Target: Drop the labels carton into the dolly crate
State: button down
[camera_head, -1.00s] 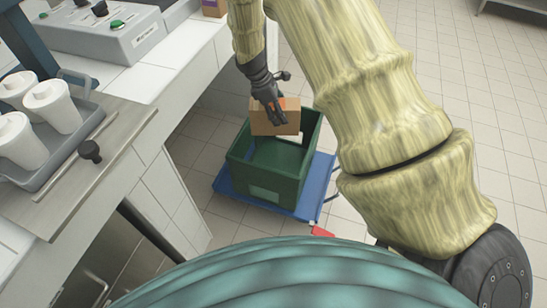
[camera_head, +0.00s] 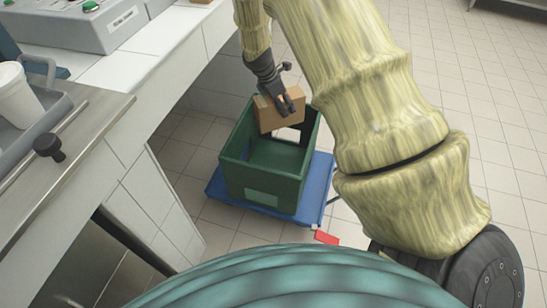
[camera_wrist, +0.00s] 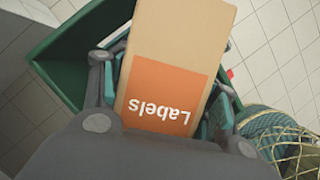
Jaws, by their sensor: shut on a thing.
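The labels carton (camera_head: 267,113) is a brown box. In the wrist view the labels carton (camera_wrist: 177,50) shows an orange patch reading "Labels". My gripper (camera_head: 287,104) is shut on it, and in the wrist view my gripper (camera_wrist: 165,120) has a finger on each side of the box. The green dolly crate (camera_head: 262,190) stands on a blue dolly (camera_head: 318,190). The carton is held over the crate's back part, tilted. Its height above the rim is hard to tell. The crate's green wall (camera_wrist: 55,75) shows at left in the wrist view. The crate floor I can see looks empty.
A tiled counter (camera_head: 185,40) with a grey control box (camera_head: 110,28) runs along the left. A tray with a white cup (camera_head: 18,98) sits on it at the left edge. A red piece (camera_head: 327,238) is by the dolly's front corner. Tiled floor is clear at right.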

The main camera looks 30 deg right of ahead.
jog(key=shift+f+b, duration=1.55)
jog(key=shift+f, duration=0.4)
jog(key=shift+c, duration=1.6)
grip_release()
jog(key=v, duration=1.2)
jog(key=shift+r, duration=0.1)
